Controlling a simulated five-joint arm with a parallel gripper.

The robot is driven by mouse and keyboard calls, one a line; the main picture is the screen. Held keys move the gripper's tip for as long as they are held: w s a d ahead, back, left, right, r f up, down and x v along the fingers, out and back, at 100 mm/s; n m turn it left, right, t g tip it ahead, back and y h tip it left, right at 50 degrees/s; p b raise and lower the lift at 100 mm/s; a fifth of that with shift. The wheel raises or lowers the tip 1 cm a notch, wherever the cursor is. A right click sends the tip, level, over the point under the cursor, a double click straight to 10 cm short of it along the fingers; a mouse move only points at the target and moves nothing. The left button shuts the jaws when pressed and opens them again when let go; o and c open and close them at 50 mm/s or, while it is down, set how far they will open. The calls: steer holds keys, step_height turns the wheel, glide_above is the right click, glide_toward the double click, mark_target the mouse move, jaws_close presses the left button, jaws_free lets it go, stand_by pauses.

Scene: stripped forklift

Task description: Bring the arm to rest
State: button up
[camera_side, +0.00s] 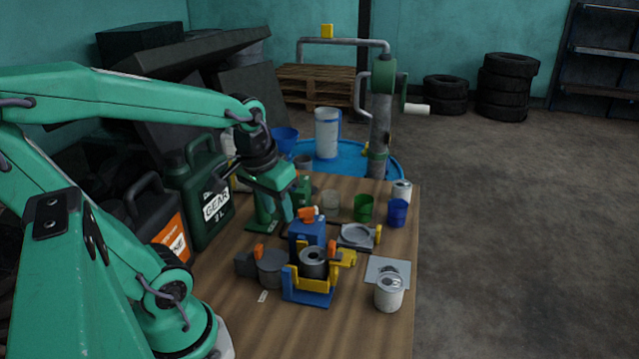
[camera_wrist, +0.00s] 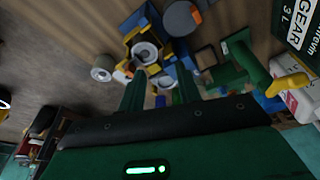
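My gripper (camera_side: 283,208) hangs at the end of my green arm, fingers pointing down, above the back left part of the wooden table (camera_side: 228,304). In the wrist view, the two dark green fingers of my gripper (camera_wrist: 161,84) stand apart. No object shows held between them. In the side view the fingers overlap a blue block-like device (camera_side: 308,233) and stand close to the green container behind it; I cannot tell whether they touch anything.
A blue and yellow fixture (camera_side: 307,291) holds a metal can. A white can (camera_side: 389,293) stands near the table's right edge, with a green cup (camera_side: 363,208) and blue cup (camera_side: 398,212) behind. Large green (camera_side: 203,190) and dark (camera_side: 150,220) jugs stand left. The floor right is clear.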

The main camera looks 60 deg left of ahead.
steer(key=d+r+m+t, duration=0.2)
steer(key=d+r+m, duration=0.2)
steer(key=d, duration=0.2)
steer(key=shift+s+d+t+h, duration=0.35)
steer(key=shift+s+t+h, duration=0.05)
